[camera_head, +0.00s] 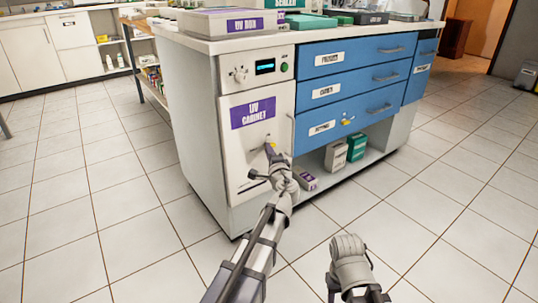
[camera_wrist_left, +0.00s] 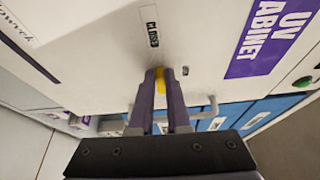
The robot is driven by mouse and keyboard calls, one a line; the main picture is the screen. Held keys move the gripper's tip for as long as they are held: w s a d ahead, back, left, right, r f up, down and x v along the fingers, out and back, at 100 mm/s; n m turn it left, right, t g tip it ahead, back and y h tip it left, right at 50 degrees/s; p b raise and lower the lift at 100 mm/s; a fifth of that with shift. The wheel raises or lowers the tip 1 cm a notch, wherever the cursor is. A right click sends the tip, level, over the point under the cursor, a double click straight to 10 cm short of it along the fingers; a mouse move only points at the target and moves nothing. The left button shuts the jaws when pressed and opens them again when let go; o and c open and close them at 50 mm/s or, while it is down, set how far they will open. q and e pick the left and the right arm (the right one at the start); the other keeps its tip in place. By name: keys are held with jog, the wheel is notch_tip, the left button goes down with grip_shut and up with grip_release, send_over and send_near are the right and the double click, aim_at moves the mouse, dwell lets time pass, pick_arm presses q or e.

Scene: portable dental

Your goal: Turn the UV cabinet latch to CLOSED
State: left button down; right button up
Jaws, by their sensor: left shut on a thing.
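The white UV cabinet (camera_head: 225,165) has a purple "UV CABINET" label (camera_head: 252,112) on its door. The left gripper (camera_head: 271,152) is at the right side of the door below that label, its purple fingers shut on the yellow latch handle. In the left wrist view the yellow latch (camera_wrist_left: 160,82) stands between the two fingers (camera_wrist_left: 159,85), its lower part partly hidden. The "CLOSED" marking (camera_wrist_left: 152,28) is on the door above the fingertips. A smaller marking (camera_wrist_left: 186,71) lies right of them, too small to read. The right gripper's fingers do not show.
Blue drawers (camera_head: 350,88) with bar handles adjoin the cabinet on the right. A vertical door handle (camera_head: 291,133) is close to the left gripper. Small boxes (camera_head: 335,155) stand on the low shelf. The tiled floor in front is clear.

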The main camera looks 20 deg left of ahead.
pick_arm(q)
jog(key=shift+f+n, duration=0.1)
jog(key=shift+n, duration=0.3)
jog(key=c, duration=0.9)
grip_release()
jog(key=v, duration=0.8)
jog(key=shift+a+f, duration=0.1)
